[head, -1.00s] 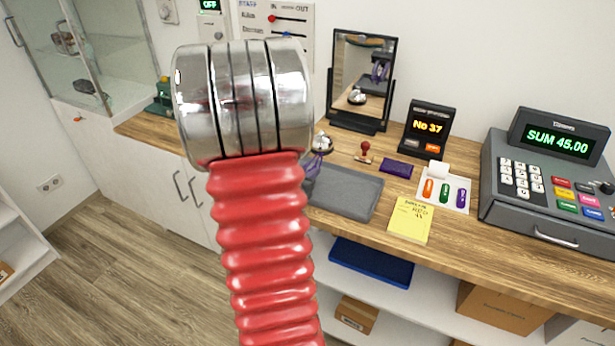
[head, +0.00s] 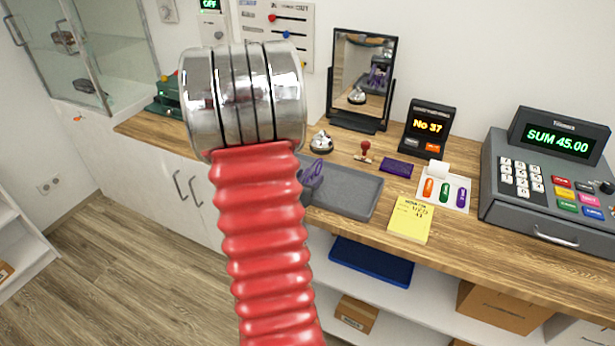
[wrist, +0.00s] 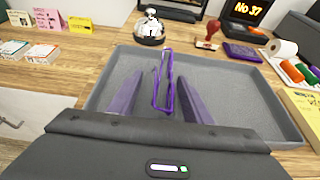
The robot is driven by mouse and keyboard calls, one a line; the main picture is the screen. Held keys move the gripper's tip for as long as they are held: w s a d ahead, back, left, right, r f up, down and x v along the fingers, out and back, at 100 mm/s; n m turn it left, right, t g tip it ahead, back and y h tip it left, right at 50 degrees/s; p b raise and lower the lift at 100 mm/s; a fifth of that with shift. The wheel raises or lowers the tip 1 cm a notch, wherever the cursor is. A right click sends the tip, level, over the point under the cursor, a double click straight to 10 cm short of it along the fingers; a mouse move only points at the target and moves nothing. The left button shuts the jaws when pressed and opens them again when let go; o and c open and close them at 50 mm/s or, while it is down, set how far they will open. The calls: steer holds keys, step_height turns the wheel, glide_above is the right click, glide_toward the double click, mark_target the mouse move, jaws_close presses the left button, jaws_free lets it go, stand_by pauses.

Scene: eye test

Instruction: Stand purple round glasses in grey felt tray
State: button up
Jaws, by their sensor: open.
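The purple glasses (wrist: 163,82) are in the wrist view, seen nearly edge-on, upright over the floor of the grey felt tray (wrist: 245,100). In the head view, the glasses (head: 313,174) show at the left part of the tray (head: 352,190), partly hidden by my red arm. My gripper (wrist: 159,79) is open, its two fingers on either side of the glasses with a gap at each side. The lower end of the glasses appears to meet the tray floor, but contact is hard to tell. My arm hides most of the gripper in the head view.
A service bell (head: 321,142) stands behind the tray, with a mirror (head: 361,80) further back. A red stamp (head: 365,151), a purple cloth (head: 397,167), a yellow notepad (head: 410,219) and a cash register (head: 550,185) lie to the right. The tray's right half is empty.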

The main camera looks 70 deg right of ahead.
steer(key=shift+r, duration=0.1)
steer(key=shift+v, duration=3.8)
